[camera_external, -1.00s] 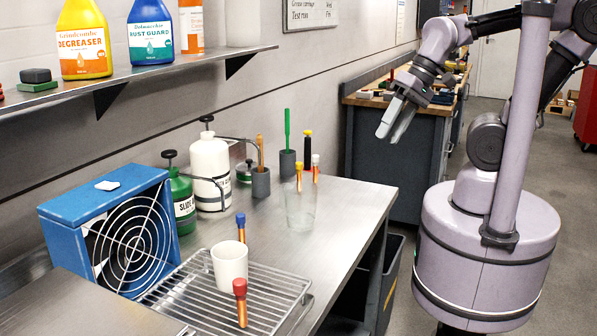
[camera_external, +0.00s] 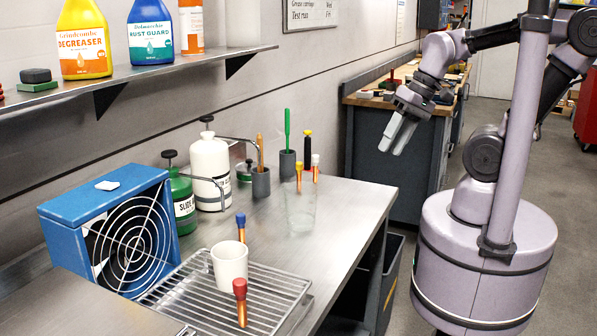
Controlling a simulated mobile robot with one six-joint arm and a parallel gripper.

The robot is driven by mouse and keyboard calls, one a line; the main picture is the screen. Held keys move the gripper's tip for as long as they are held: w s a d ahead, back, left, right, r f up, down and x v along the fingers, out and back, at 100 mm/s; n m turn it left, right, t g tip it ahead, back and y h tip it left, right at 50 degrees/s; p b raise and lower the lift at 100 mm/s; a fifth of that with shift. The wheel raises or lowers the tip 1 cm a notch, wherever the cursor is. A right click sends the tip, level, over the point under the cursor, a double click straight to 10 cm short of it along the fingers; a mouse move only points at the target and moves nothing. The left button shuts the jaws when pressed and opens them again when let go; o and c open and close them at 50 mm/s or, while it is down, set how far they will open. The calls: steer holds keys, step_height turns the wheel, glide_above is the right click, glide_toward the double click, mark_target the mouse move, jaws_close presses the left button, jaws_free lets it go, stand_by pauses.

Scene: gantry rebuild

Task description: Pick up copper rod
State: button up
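Several slim copper-coloured rods with coloured caps show on the steel bench (camera_external: 345,215). A red-capped rod (camera_external: 242,312) stands on the wire rack, and a blue-capped rod (camera_external: 240,232) stands behind the white mug. I cannot tell which one the task means. My gripper (camera_external: 397,143) is in the air right of the bench, fingers pointing down, apart and empty, touching nothing.
The white mug (camera_external: 230,264) stands on the wire rack (camera_external: 275,290). A clear glass (camera_external: 301,210), holders with a green-handled tool (camera_external: 287,165) and a wooden handle, bottles and a blue fan box (camera_external: 75,230) crowd the bench. The bench's right front part is clear. A shelf (camera_external: 180,66) overhangs the left.

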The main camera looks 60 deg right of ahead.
mark_target(315, 169)
steer(key=w+a+f+m+g+y, duration=0.2)
steer(key=a+f+m+g+y, duration=0.15)
steer(key=f+m+y, duration=0.2)
steer(key=w+d+m+t+y+b, duration=0.1)
steer(key=w+d+m+t+y, duration=0.3)
steer(key=w+m+t+y, duration=0.35)
steer(key=w+d+f+m+t+h, duration=0.2)
steer(key=d+f+m+t+h, duration=0.1)
steer(key=d, duration=0.4)
steer(key=w+d+f+m+t+h, duration=0.2)
steer(key=d+f+m+h, duration=0.3)
steer(key=d+m, duration=0.3)
steer(key=w+d+f+m+t+h, duration=0.2)
steer(key=d+f+m+t+h, duration=0.2)
steer(key=d+m+h, duration=0.1)
steer(key=shift+d+f+m+t+h+b, duration=0.2)
steer(key=shift+d+h, duration=0.1)
steer(key=shift+d, duration=0.4)
steer(key=shift+d+f+m+t+h+b, duration=0.1)
steer(key=shift+d+f+t+h+b, duration=0.15)
steer(key=shift+d, duration=0.4)
steer(key=w, duration=0.5)
steer(key=w+a+b, duration=0.1)
steer(key=w, duration=0.5)
steer(key=w+b, duration=0.1)
steer(key=w, duration=0.4)
steer(key=shift+w+a, duration=0.35)
steer(key=shift+a, duration=0.05)
jaws_close()
